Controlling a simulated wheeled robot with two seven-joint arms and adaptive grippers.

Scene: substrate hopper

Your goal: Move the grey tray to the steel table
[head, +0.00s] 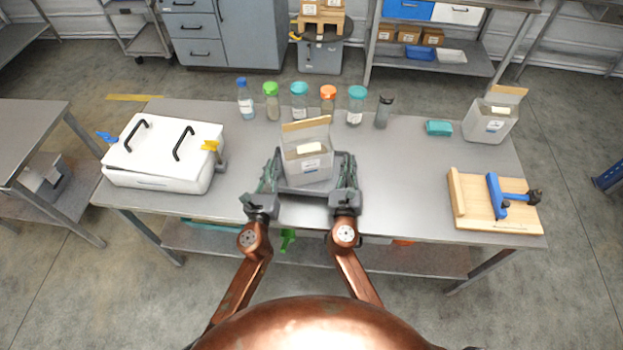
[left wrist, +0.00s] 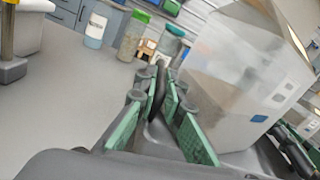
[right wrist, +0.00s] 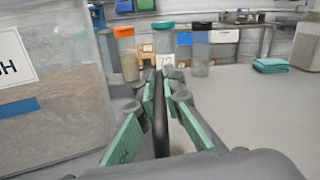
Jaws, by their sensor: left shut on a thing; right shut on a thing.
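The grey tray (head: 290,188) is on or just above the steel table (head: 400,198) at its front middle; I cannot tell if it touches. A clear bin with an open cardboard-coloured lid (head: 307,166) stands in it, holding pale material. My left gripper (head: 268,178) is shut on the tray's left side wall, which shows between its green pads in the left wrist view (left wrist: 158,92). My right gripper (head: 347,178) is shut on the tray's right wall, a dark edge between the pads in the right wrist view (right wrist: 160,110). The bin hides much of the tray.
Several lidded bottles (head: 299,100) stand in a row behind the tray. A white box with black handles (head: 160,150) is at the left. A wooden board with a blue clamp (head: 497,200), a teal cloth (head: 439,128) and another bin (head: 490,118) are at the right. The table right of the tray is clear.

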